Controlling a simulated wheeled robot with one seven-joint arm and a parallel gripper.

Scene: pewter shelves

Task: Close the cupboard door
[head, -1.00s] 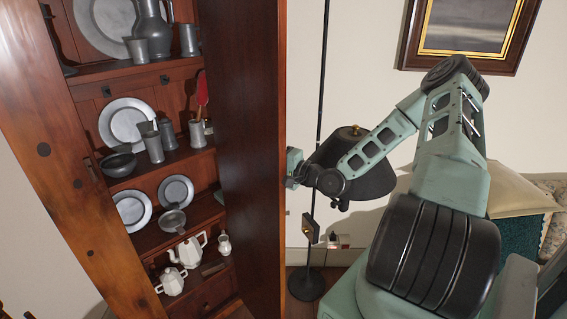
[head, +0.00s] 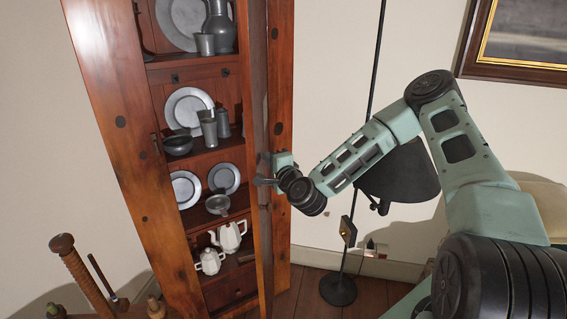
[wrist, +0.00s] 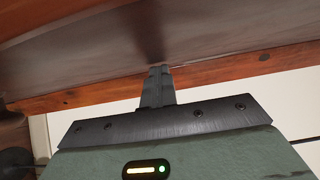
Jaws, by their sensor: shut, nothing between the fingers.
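The wooden cupboard (head: 118,115) stands upright at left of centre in the head view. Its dark brown door (head: 258,90) is open and seen almost edge-on, at the right of the shelves. My gripper (head: 262,175) is at the door's right side, around mid-height, with its fingers small in this view. In the wrist view my gripper (wrist: 159,70) is shut and empty, its fingertips at the dark panel (wrist: 100,45) that looks like the door. They seem to touch it, but I cannot be sure. The hinges are not clear.
Pewter plates (head: 188,110), cups and a white teapot (head: 230,237) stand on the shelves. A black floor lamp (head: 400,172) stands behind my arm. A framed picture (head: 515,45) hangs at upper right. Turned wooden posts (head: 80,270) are at lower left.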

